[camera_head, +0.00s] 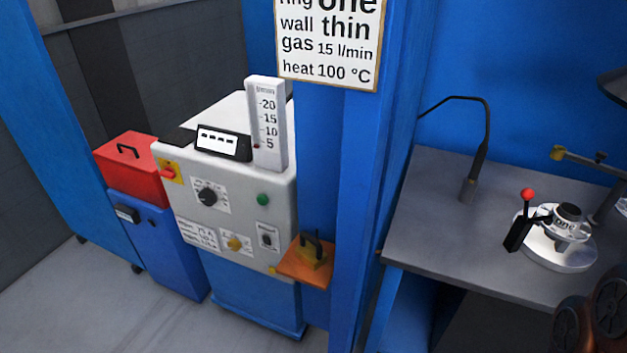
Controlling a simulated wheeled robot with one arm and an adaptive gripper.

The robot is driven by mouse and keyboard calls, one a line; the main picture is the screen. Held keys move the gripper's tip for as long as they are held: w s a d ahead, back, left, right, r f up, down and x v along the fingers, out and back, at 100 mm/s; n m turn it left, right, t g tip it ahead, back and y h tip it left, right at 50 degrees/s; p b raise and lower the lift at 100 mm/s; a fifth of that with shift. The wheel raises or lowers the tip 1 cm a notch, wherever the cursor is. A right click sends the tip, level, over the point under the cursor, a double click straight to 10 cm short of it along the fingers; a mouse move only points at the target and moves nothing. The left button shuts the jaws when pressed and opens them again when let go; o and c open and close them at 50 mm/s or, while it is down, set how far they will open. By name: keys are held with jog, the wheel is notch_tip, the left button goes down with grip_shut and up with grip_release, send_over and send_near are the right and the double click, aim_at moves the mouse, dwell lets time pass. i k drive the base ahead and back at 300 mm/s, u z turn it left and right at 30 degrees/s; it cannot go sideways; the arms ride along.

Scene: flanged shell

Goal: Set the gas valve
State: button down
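A grey welding-type control cabinet (185,217) stands left of centre. A white flow gauge (279,153) rises from its top, marked 5 to 20; a small dark red mark shows at its low end, near or below 5. The front carries a black dial (207,195), a green round button or knob (263,200), a yellow knob (235,243) and a black switch (267,240). I cannot tell from their small labels which is the gas valve. A sign (330,45) above reads "gas 15 l/min" and "heat 100 °C".
A red-and-yellow switch (168,172) and a dashed display (224,143) are on the cabinet. An orange shelf (302,275) juts at its right. Blue post (362,180) separates it from a grey bench (425,230) with a round fixture (558,250). Floor at left front is clear.

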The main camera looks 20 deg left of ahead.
aim_at(233, 244)
jog(key=u, duration=1.3)
